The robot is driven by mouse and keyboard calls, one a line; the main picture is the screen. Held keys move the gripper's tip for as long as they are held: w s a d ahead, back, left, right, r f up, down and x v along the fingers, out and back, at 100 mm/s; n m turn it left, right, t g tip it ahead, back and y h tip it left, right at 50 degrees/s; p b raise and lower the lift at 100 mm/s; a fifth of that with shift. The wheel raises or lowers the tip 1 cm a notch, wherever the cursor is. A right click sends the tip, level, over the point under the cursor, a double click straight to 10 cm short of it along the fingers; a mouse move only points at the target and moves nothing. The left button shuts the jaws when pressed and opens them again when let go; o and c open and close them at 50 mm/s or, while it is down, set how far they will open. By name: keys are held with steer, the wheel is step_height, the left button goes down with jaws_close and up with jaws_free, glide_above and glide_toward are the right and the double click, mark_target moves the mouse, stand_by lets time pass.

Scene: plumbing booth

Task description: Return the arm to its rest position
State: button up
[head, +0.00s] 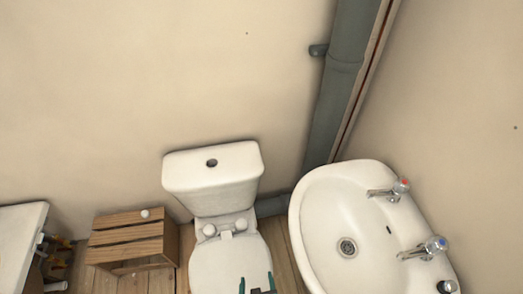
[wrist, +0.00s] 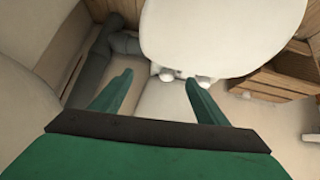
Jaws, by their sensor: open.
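My gripper (head: 257,284) shows at the bottom edge of the head view, in front of the toilet's closed lid. In the wrist view my gripper (wrist: 157,88) has two green fingers spread apart, with nothing between them. The white toilet (head: 228,256) stands against the back wall, with its cistern (head: 214,170) behind the lid. The rest of my arm is out of the head view.
A white basin (head: 325,215) with two taps stands right of the toilet. A grey pipe (head: 335,100) runs up the corner. A wooden crate (head: 125,237) with a small white object (head: 145,213) on it stands left. A white-topped unit (head: 18,235) is at far left.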

steer(key=s+d+r+m+t, duration=0.1)
steer(key=s+r+t, duration=0.2)
steer(key=r, duration=0.9)
steer(key=s+r+m+t, duration=0.1)
steer(key=s+r+t, duration=0.2)
steer(key=s+r, duration=0.4)
step_height(320, 180, up, 6)
steer(key=shift+s+d+m+t+h, duration=0.25)
steer(key=shift+d+m+t+h, duration=0.05)
steer(key=shift+d+t+h, duration=0.1)
